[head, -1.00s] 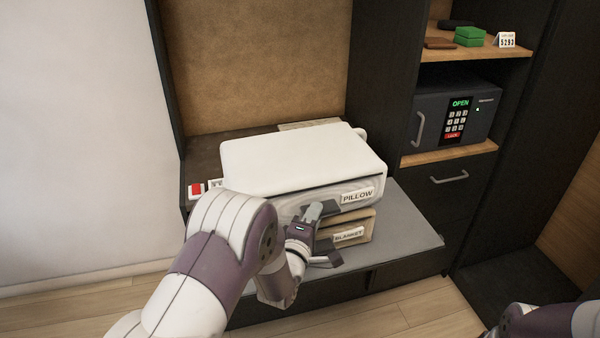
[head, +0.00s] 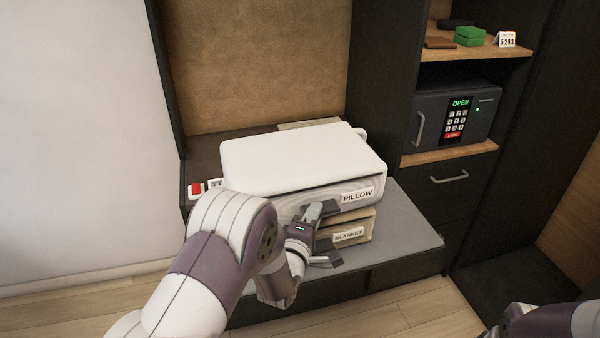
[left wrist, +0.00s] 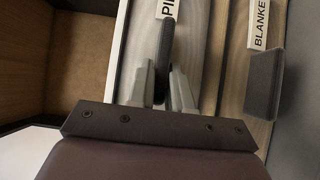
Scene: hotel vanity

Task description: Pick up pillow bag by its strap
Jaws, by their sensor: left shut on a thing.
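The pillow bag (head: 300,162) is a large white-topped bag with a PILLOW label on its front. It lies on top of the beige blanket bag (head: 362,226). My left gripper (head: 313,211) is at the front of the pillow bag, left of its label. In the left wrist view its two fingers (left wrist: 165,88) are shut on the dark strap (left wrist: 165,45) of the pillow bag, which stands out between them. A second dark strap (left wrist: 265,85) on the blanket bag is to the right of the fingers, apart from them. Only part of my right arm shows at bottom right.
Both bags rest on a grey-topped bench (head: 415,238). A red-and-white switch (head: 196,190) is at the bench's left back. An open-lit safe (head: 455,115) with a handle stands on a shelf at right. A green box (head: 469,37) is on the upper shelf.

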